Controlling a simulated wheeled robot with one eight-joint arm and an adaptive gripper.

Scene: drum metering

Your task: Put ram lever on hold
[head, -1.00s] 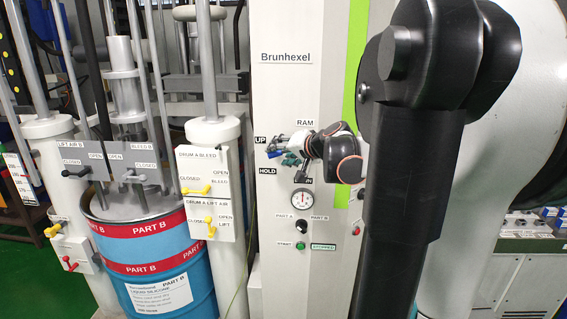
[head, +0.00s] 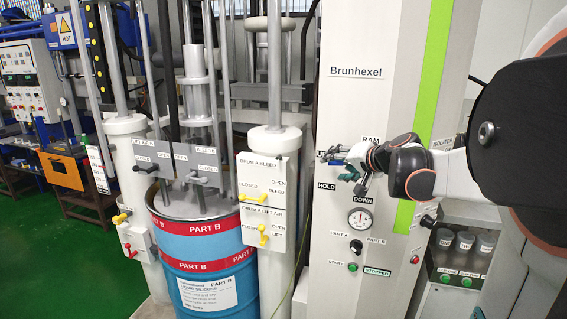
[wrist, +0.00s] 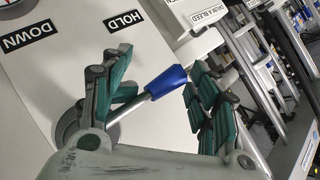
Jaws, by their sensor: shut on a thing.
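The ram lever has a metal rod and a blue knob (wrist: 166,82), seen between my finger pads in the wrist view. My gripper (head: 340,166) is at the ram panel in the head view and is shut on the lever, with the knob end between the pads. In the wrist view the rod points away from the DOWN label (wrist: 28,35) and past the HOLD label (wrist: 124,21), towards the UP side.
Below the lever are a pressure gauge (head: 360,219), a selector knob (head: 356,247) and a green start button (head: 353,267). Left of the cabinet stand a white post with yellow-handled valves (head: 262,198) and a blue drum (head: 208,273).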

